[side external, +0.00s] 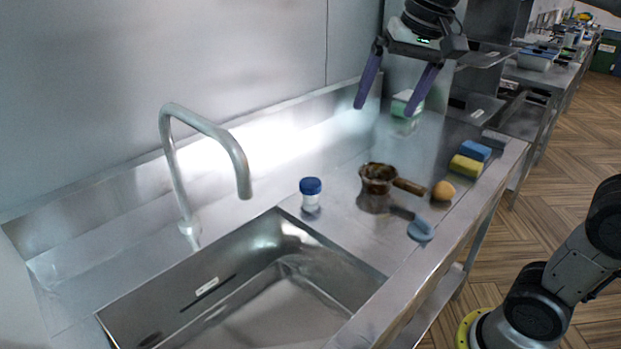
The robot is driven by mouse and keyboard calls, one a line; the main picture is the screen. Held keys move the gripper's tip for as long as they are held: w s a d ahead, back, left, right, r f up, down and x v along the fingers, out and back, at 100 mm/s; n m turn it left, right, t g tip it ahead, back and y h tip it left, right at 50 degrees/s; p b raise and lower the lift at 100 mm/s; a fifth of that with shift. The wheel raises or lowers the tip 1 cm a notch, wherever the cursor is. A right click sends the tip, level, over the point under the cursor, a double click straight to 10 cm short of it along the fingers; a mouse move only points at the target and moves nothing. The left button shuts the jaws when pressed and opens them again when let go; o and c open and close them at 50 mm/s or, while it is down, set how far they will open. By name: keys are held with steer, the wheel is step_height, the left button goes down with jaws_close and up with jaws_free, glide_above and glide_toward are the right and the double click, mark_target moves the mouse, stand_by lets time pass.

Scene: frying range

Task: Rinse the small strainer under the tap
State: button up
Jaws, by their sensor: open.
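The small strainer (377,179) appears to be the round dark-brown cup with a brown handle on the steel counter, right of the sink; I cannot make out any mesh. Its handle points right, toward a round orange-tan item. The tap (206,128) is a grey curved spout at the left, its outlet above the sink's back edge. I see no water running. The sink basin (335,262) is empty as far as I can see. My gripper (386,106) is open and empty, its two purple fingers pointing down, raised above the back of the counter beyond the strainer.
A blue-capped white jar (310,194) stands between the sink and the strainer. The orange-tan item (443,190) and a blue item (420,230) lie near the counter's front. Yellow (466,165) and blue (475,150) sponges lie at the right. A green-white box (405,103) sits behind.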

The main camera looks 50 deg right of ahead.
steer(key=w+d+f+m+g, duration=0.1)
steer(key=w+m, duration=0.1)
steer(key=w, duration=0.8)
steer(key=m+g, duration=0.1)
steer(key=g, duration=0.2)
glide_above(311, 183)
step_height(311, 183, down, 13)
step_height(311, 183, down, 14)
steer(key=shift+w+r, duration=0.1)
steer(key=shift+r, duration=0.05)
steer(key=c, duration=1.4)
